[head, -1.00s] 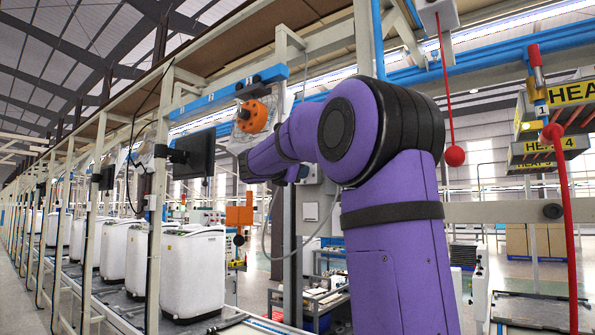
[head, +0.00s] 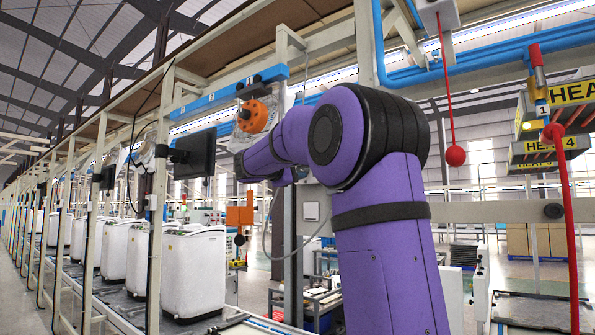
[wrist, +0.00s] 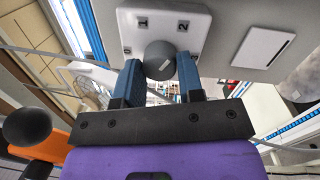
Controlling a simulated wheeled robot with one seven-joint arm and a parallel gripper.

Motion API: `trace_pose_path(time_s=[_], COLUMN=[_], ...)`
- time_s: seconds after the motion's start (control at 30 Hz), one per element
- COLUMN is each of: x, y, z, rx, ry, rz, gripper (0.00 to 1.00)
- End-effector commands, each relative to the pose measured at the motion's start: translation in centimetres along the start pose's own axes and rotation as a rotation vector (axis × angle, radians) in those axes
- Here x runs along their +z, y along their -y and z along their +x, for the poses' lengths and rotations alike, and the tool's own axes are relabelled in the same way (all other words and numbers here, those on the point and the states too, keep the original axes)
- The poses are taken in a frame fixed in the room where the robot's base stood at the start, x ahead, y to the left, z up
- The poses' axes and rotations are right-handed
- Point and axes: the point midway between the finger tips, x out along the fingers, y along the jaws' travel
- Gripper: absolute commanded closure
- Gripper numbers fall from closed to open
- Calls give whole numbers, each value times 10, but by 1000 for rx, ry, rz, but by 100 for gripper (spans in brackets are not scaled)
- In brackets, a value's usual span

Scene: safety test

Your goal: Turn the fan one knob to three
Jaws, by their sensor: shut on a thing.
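A dark grey round knob (wrist: 159,58) sits on a white control plate (wrist: 198,14) in the wrist view. The plate carries small numerals; I can read 1 and 2 above the knob. A pale mark shows on the right part of the knob. My gripper (wrist: 157,69) has its two blue fingers on either side of the knob and is shut on it. In the head view my purple arm reaches left, and its far end hides the gripper and the knob.
An orange box (head: 239,215) hangs below the arm's far end. A large orange piece (head: 253,115) is above it. Red pull cords with balls (head: 455,156) hang at the right. White washing machine bodies (head: 193,270) line the left.

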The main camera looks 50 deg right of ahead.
Motion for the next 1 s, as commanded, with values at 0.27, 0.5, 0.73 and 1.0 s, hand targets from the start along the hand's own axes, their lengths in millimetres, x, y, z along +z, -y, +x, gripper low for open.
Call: trace_pose_path(time_s=[0.27, 0.5, 0.73, 1.0], x=[-1, -1, -1, -1], y=[0, 0, 0, -1], z=[0, 0, 0, 0], rx=[-18, -33, -47, -60], ry=[17, 33, 46, 58], rz=[257, 485, 694, 889], gripper=[89, 89, 89, 89])
